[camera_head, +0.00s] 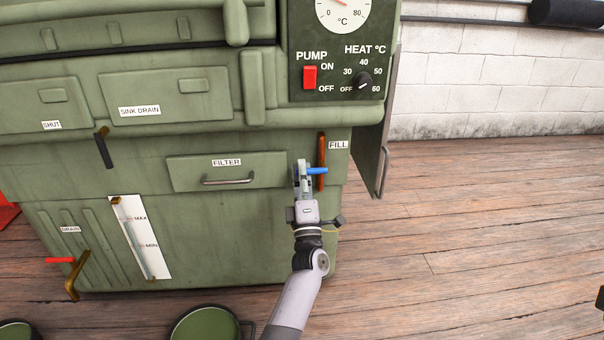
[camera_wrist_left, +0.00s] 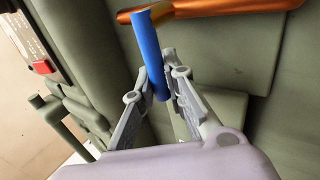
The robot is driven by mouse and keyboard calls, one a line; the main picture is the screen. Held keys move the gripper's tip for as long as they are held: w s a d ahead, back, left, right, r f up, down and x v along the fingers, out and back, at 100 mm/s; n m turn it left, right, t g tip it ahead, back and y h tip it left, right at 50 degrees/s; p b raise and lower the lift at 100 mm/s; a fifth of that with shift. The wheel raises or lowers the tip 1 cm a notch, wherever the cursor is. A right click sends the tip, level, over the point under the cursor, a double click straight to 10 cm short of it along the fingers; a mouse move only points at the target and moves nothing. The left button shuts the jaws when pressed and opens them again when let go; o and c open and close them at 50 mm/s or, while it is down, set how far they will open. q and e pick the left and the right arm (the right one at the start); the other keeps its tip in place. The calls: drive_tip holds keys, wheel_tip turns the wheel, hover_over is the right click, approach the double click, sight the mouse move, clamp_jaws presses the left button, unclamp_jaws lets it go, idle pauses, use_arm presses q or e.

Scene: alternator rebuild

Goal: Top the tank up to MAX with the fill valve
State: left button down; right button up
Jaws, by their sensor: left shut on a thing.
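The fill valve has a blue lever handle (camera_head: 317,171) lying crosswise over an upright copper pipe (camera_head: 321,148) beside the FILL label. My left gripper (camera_head: 303,170) is shut on the blue handle. In the left wrist view the blue handle (camera_wrist_left: 150,50) stands between the two fingers (camera_wrist_left: 160,88), with the copper pipe (camera_wrist_left: 215,8) behind it. The tank's sight gauge (camera_head: 153,262) is a slim tube on a tilted white plate with MAX and MIN marks. Its liquid level is too small to read. My right gripper is not in view.
A DRAIN valve with a red handle (camera_head: 60,260) is at lower left. A FILTER drawer (camera_head: 187,178) is left of my gripper. The panel above has a red PUMP switch (camera_head: 310,77) and a HEAT knob (camera_head: 364,82). Green pans (camera_head: 207,322) stand below. The wooden floor at right is mostly clear.

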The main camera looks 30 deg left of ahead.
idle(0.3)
use_arm(q)
drive_tip(key=c, duration=1.6)
unclamp_jaws()
drive_tip(key=shift+f, duration=0.1)
drive_tip(key=v, duration=0.7)
drive_tip(key=shift+s+d, duration=0.15)
